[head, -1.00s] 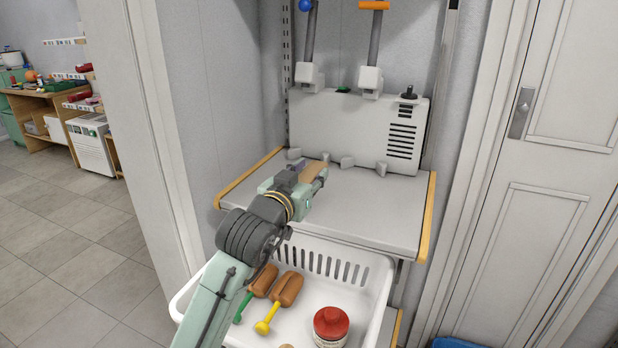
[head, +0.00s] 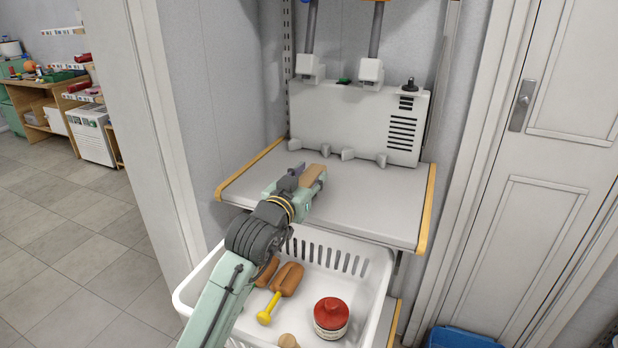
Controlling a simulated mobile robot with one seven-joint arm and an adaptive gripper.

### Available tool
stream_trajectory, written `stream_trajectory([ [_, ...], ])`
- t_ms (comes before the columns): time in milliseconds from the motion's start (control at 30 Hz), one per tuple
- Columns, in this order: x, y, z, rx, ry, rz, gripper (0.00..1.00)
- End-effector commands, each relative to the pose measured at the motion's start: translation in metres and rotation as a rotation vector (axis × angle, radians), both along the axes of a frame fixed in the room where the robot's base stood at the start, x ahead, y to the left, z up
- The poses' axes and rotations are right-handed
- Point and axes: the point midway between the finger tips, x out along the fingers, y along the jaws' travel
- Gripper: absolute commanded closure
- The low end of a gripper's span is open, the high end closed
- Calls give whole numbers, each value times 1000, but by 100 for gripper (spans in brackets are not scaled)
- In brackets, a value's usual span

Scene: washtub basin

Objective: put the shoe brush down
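A tan, wood-coloured shoe brush (head: 311,174) is at the end of my gripper (head: 305,182), over the left part of the grey shelf (head: 380,205). My gripper appears closed around it, though its fingers are small and partly hidden by the wrist. A small purple-grey piece shows just left of the tan part. I cannot tell whether the brush touches the shelf surface.
A white boxy unit (head: 350,120) with several feet stands at the shelf's back. The shelf's right and front are clear.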

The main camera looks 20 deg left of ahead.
Motion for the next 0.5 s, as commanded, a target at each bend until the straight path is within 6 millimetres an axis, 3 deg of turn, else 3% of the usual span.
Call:
stream_trajectory([
  [267,0,0,0,-1,2,0,46],
  [500,0,0,0,-1,2,0,46],
])
